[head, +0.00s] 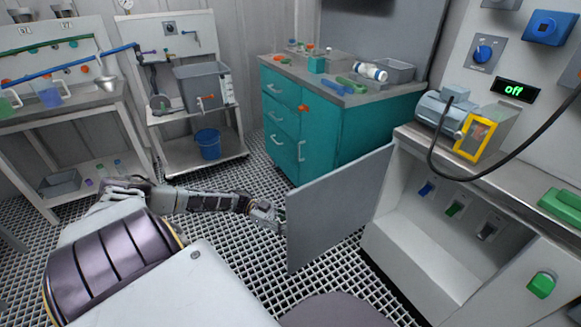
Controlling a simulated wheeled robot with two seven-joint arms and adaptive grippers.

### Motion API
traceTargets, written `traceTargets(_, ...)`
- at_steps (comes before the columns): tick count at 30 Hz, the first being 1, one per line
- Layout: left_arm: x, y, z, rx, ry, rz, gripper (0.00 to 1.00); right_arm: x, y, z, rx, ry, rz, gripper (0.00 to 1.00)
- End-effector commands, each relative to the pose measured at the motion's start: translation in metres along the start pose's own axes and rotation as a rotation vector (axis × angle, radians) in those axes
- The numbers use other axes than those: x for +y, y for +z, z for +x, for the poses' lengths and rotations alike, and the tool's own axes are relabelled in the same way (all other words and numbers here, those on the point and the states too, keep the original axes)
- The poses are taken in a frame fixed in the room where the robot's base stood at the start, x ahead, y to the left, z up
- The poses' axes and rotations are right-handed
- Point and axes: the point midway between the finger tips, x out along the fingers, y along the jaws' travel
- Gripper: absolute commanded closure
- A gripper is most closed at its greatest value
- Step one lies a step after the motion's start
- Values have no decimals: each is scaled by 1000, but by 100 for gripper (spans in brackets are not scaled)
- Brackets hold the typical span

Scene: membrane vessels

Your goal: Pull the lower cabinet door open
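The lower cabinet door (332,212) is a plain grey panel. It stands swung wide open at the left side of the white cabinet (392,272), and the cabinet's inside is exposed. Blue (426,188), green (455,208) and grey (487,231) fittings show on the back wall inside. My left arm reaches in from the left. My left gripper (275,215) is at the door's free left edge, partly hidden by the panel; whether its fingers are shut or touch the door cannot be told. My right gripper is out of view.
A teal drawer cabinet (345,135) stands behind the door, with bottles and tools on top. A cart (190,152) with a blue bucket (208,143) is at back left. A motor-like unit (440,110) and a green-handled panel (542,285) are at right. Grated floor is free around the door.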

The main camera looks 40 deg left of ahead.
Motion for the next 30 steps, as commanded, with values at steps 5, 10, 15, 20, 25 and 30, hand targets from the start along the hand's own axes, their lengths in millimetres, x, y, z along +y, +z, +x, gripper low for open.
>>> traceTargets(5, 0, 0, -1, 0, -1, 1, 67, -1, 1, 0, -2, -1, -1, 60)
traceTargets(10, 0, 0, -10, 0, 0, 1, 67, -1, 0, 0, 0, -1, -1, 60)
traceTargets(15, 0, 0, -28, -1, -1, 1, 67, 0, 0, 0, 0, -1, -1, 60)
traceTargets(20, 0, 0, -51, -1, -2, 1, 67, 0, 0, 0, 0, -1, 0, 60)
traceTargets(25, 0, 0, -72, -1, -3, 0, 67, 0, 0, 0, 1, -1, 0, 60)
traceTargets(30, -1, 0, -92, -1, -3, 1, 67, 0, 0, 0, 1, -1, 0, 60)
